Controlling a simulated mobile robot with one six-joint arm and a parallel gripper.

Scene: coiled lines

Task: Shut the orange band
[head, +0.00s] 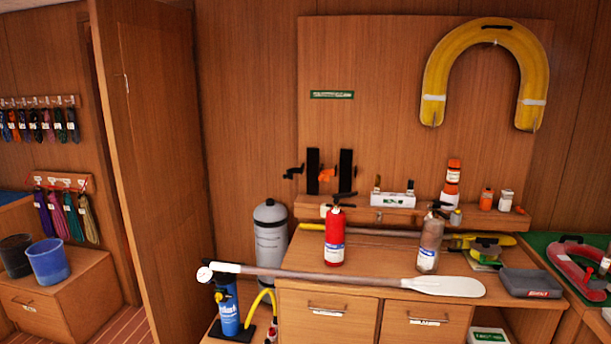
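The left black strip (313,168) and the right black strip (346,166) stand side by side above the shelf. My gripper is not in view.
A red extinguisher (334,237) and a grey one (429,246) stand on the wooden desk (350,262) below the panel. A paddle (345,279) lies along its front edge. A grey cylinder (270,239) and a blue pump (228,310) stand to the left.

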